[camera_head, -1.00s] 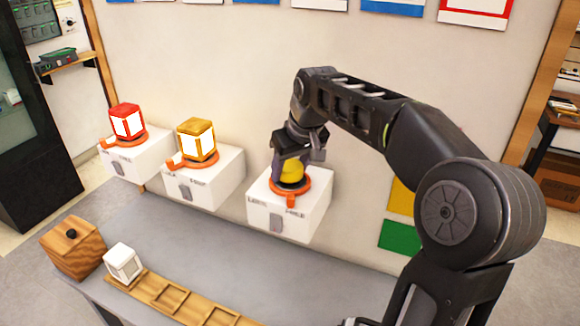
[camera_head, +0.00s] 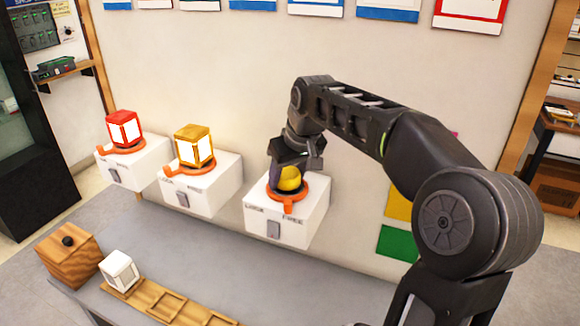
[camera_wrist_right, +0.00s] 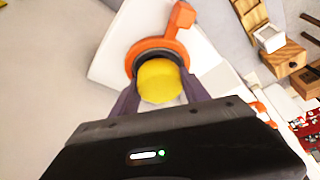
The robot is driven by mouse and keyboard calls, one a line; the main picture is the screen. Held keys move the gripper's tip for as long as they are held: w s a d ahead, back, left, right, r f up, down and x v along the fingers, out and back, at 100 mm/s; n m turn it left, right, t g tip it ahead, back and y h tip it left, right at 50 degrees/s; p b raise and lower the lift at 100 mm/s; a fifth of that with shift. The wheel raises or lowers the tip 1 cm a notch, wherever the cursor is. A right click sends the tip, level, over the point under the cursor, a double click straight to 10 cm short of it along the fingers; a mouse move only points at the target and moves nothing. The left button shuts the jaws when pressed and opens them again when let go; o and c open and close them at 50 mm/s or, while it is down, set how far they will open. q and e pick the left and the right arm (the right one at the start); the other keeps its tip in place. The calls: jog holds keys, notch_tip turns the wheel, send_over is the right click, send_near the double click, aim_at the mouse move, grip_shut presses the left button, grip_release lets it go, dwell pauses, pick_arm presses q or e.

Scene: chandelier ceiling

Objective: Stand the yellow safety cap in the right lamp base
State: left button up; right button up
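The yellow safety cap (camera_head: 290,179) sits upright within the orange ring of the right lamp base (camera_head: 286,232), a white box against the wall. In the right wrist view the cap (camera_wrist_right: 160,81) shows as a yellow dome inside a dark collar and the orange ring (camera_wrist_right: 133,58). My right gripper (camera_head: 287,172) is over this base, its purple fingers on either side of the cap. The fingers look spread, with the cap between them; any narrow contact is hard to see. My left gripper is not in view.
Two other white bases carry a red lamp (camera_head: 125,130) and an amber lamp (camera_head: 194,146) to the left. On the grey table (camera_head: 250,270) are a wooden box (camera_head: 70,257), a white lamp block (camera_head: 119,270) and a wooden slotted tray (camera_head: 207,320). The table's middle is clear.

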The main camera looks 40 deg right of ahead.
jog(key=shift+r+p, duration=0.1)
jog(key=shift+p, duration=0.4)
jog(key=v, duration=1.2)
jog(key=shift+b, duration=0.45)
jog(key=shift+w+r, duration=0.1)
